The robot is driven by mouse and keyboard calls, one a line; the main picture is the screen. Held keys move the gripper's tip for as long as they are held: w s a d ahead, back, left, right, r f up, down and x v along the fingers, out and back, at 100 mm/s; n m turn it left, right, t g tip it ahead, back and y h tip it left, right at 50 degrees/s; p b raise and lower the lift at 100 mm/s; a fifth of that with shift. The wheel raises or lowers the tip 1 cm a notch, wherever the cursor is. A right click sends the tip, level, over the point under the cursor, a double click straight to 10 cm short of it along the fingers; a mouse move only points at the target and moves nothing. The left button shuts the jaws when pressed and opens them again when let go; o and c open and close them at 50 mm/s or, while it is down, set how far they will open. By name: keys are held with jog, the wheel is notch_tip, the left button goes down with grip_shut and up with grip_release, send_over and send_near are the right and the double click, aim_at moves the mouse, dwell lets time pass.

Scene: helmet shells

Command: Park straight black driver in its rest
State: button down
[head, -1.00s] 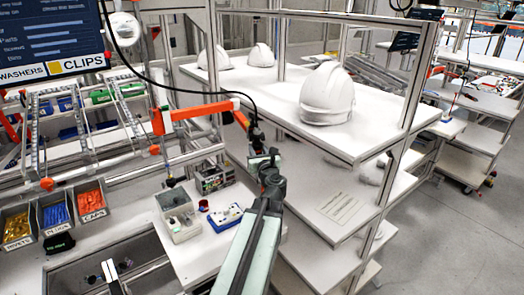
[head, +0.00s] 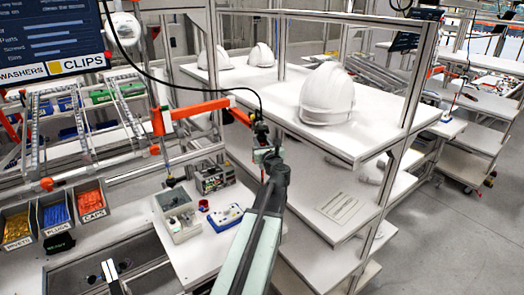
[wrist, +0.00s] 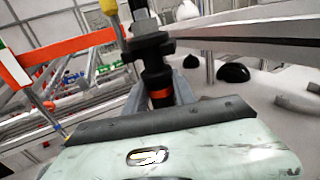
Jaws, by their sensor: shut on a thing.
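The straight black driver (head: 260,131) is upright in my gripper (head: 264,153), on its black cable, just right of the free end of an orange arm (head: 195,111). In the wrist view the black driver (wrist: 154,62) shows an orange band and stands between the jaws of my gripper (wrist: 157,98). My gripper is shut on it; the jaw tips are partly hidden. I cannot tell clearly which fitting is the driver's rest. A second, thinner driver (head: 168,172) hangs under the orange arm at left.
A shelf rack with white helmet shells (head: 327,94) stands close to the right and behind my gripper. A bench with a grey parts tray (head: 180,222), a blue-white tray (head: 226,217) and labelled bins (head: 55,212) lies at left. Metal posts (head: 280,40) stand behind.

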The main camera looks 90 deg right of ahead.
jog(key=shift+d, duration=0.1)
jog(key=shift+c, duration=1)
grip_release()
